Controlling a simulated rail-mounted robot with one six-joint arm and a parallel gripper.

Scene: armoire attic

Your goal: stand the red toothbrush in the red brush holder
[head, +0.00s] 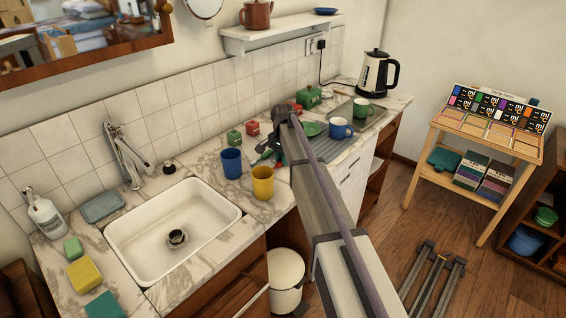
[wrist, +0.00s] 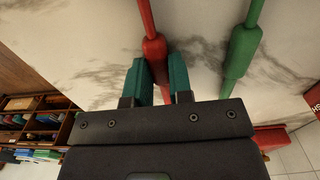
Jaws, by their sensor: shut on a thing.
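The red toothbrush (wrist: 155,48) shows in the wrist view as a red handle with a thicker part, between the teal fingers of my gripper (wrist: 161,78). My gripper is shut on it, over the marble counter (wrist: 85,45). In the head view my gripper (head: 268,153) is over the counter behind the yellow cup, and the red toothbrush cannot be made out there. A small red block (head: 252,128) stands by the tiled wall and may be the red brush holder. A similar green block (head: 234,137) stands beside it.
A green brush (wrist: 241,48) lies right of the red one in the wrist view. A blue cup (head: 231,162) and a yellow cup (head: 263,183) stand close to my gripper. The sink (head: 205,215) is left; a blue mug (head: 340,128) and kettle (head: 376,75) are right.

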